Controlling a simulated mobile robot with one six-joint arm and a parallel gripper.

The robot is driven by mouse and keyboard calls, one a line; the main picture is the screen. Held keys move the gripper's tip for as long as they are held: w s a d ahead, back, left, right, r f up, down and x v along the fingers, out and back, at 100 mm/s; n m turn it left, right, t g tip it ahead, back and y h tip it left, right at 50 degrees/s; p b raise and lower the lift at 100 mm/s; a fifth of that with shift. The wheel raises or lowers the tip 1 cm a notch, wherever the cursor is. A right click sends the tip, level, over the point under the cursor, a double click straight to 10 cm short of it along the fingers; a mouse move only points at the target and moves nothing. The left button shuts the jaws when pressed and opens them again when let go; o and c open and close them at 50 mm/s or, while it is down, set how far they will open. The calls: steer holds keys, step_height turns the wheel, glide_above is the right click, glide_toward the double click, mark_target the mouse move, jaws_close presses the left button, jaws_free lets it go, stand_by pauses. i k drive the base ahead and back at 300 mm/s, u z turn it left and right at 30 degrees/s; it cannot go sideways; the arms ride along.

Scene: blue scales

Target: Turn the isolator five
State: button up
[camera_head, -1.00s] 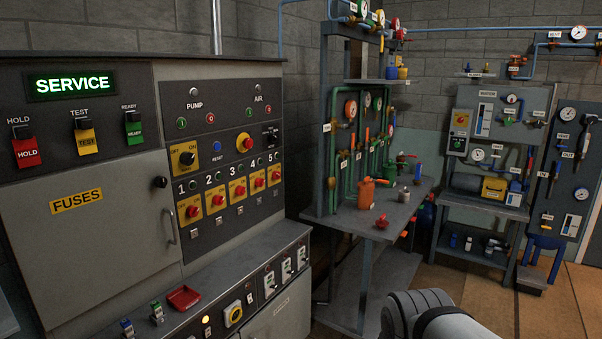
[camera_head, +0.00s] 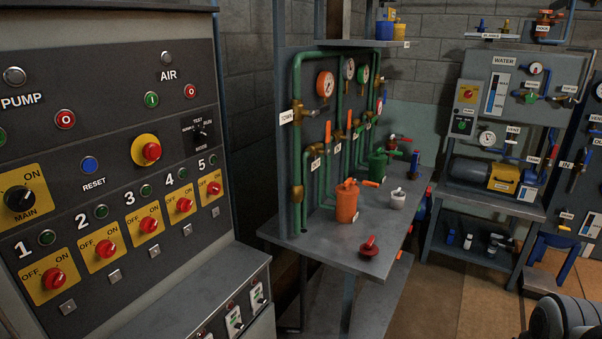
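Isolator five (camera_head: 213,188) is a red rotary knob on a yellow plate marked OFF and ON, at the right end of the row on the dark control panel. The number 5 and a small green lamp (camera_head: 213,161) sit above it. Isolators four (camera_head: 184,204), three (camera_head: 148,225), two (camera_head: 105,248) and one (camera_head: 53,278) run down to the left on like plates. I cannot tell the exact knob setting. Part of my arm shows at the bottom right; my gripper is out of view, and nothing of mine touches the panel.
A grey bench (camera_head: 330,248) with an orange can (camera_head: 347,202), a red valve part (camera_head: 369,246) and green pipework stands right of the panel. A lower ledge (camera_head: 210,295) with switches juts out below the panel. Open floor (camera_head: 470,305) lies at the right.

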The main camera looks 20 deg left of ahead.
mark_target(213, 188)
steer(key=u, duration=0.5)
steer(key=i, duration=1.3)
steer(key=u, duration=1)
steer(key=k, duration=0.75)
steer(key=u, duration=0.2)
steer(key=i, duration=0.85)
steer(key=z, duration=0.1)
